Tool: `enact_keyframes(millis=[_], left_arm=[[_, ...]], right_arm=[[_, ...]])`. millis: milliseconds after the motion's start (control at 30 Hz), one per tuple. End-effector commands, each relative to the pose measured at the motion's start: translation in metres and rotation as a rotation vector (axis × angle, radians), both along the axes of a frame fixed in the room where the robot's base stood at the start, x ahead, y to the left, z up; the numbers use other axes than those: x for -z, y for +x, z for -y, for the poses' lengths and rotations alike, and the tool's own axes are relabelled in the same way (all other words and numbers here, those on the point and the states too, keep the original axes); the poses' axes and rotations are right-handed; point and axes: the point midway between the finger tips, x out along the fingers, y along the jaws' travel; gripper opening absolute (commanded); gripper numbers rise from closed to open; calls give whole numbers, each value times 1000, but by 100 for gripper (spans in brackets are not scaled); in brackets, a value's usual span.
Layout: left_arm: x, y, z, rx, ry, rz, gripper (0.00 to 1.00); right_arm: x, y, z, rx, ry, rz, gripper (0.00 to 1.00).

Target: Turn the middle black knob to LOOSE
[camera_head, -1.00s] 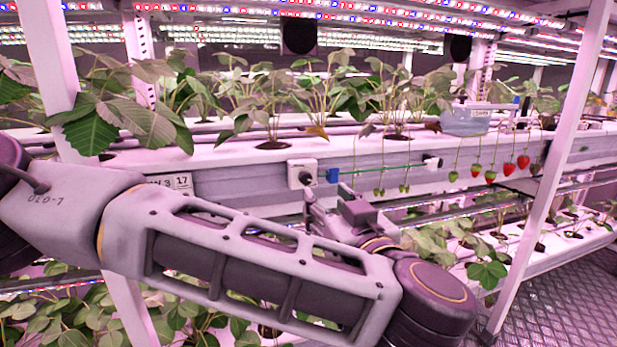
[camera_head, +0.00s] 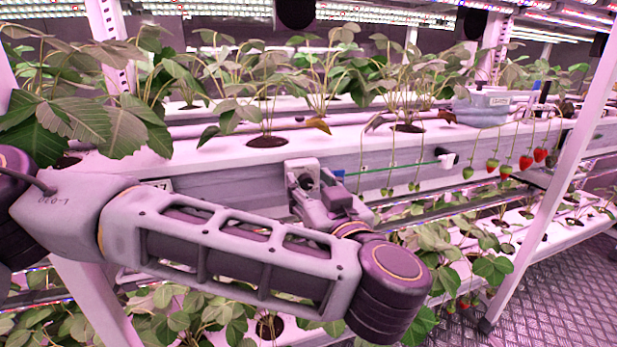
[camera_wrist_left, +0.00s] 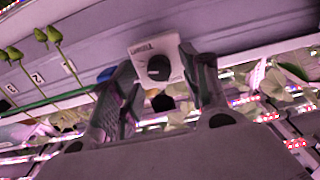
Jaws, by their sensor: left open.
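The black knob (camera_wrist_left: 158,68) sits on a white box (camera_wrist_left: 143,48) with a small label, fixed to the grey gutter side, in the left wrist view. The label is too small to read, and I cannot tell the knob's setting. My left gripper (camera_wrist_left: 157,60) is open, with one finger on each side of the box front and the knob between them. I cannot tell whether the fingers touch it. In the head view my left gripper (camera_head: 312,186) is at the white box (camera_head: 301,164) and partly covers it. My right gripper is not in view.
A thin green tube (camera_head: 400,166) runs right from the box to a dark fitting (camera_head: 446,159). Red strawberries (camera_head: 526,162) hang at the right. A clear tub (camera_head: 482,108) stands on the gutter. A white post (camera_head: 560,190) rises at right. Plants grow above and below.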

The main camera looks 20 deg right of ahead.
Motion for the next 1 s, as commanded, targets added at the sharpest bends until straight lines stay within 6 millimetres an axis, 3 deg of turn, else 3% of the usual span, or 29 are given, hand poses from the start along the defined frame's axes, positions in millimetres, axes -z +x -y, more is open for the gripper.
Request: enact_keyframes(millis=[500, 867, 1000], left_arm=[[0, 1, -2, -1, 0, 0, 46], [0, 1, -2, -1, -1, 0, 1], [0, 1, -2, -1, -2, 1, 0]], right_arm=[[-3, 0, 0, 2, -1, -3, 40], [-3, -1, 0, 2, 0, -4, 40], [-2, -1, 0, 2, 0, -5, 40]])
